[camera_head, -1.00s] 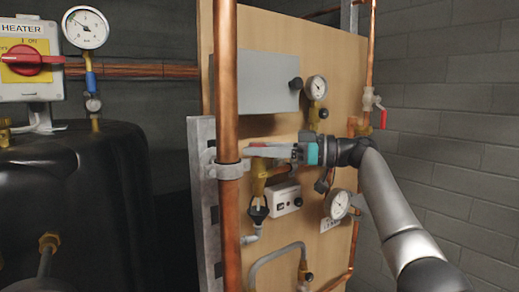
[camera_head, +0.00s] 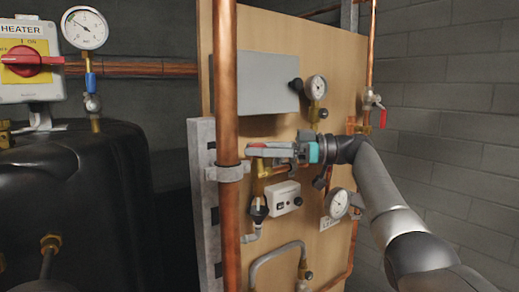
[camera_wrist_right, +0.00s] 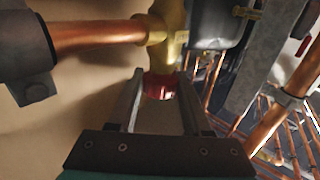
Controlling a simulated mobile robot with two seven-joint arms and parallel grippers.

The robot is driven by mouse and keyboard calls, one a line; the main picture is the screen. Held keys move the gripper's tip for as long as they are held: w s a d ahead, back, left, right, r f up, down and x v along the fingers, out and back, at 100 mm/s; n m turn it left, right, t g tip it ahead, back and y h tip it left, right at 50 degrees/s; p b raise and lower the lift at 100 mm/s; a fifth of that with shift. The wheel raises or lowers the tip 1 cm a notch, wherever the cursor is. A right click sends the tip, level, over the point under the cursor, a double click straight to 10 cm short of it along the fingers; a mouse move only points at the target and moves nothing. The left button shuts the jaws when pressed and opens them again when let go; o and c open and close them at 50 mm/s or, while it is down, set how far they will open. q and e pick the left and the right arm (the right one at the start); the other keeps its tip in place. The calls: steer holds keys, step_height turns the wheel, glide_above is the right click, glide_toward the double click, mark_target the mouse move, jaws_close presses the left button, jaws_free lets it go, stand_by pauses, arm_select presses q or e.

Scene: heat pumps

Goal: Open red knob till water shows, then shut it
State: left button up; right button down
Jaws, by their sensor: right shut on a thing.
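The red knob (camera_wrist_right: 160,88) sits on a brass valve body (camera_wrist_right: 168,45) and shows between the fingertips of my right gripper (camera_wrist_right: 158,86) in the right wrist view. The fingers are shut on it, one on each side. In the head view my right gripper (camera_head: 262,152) reaches in from the right to the valve on the wooden board, and a bit of red (camera_head: 256,145) shows at its fingertips. A black funnel (camera_head: 258,210) hangs below the valve. I cannot make out any water there. My left gripper is not in view.
A vertical copper pipe (camera_head: 228,90) stands just left of the gripper, with a clamp (camera_head: 227,173). A white box (camera_head: 284,197), gauges (camera_head: 339,203) and a grey panel (camera_head: 267,80) are on the board. A black tank (camera_head: 85,200) stands at left.

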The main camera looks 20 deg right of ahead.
steer(key=shift+c, duration=1.7)
jaws_free()
steer(key=shift+f+m+t+h+b, duration=0.1)
steer(key=shift+m+t+h+b, duration=0.4)
steer(key=shift+t, duration=0.4)
steer(key=shift+m, duration=0.3)
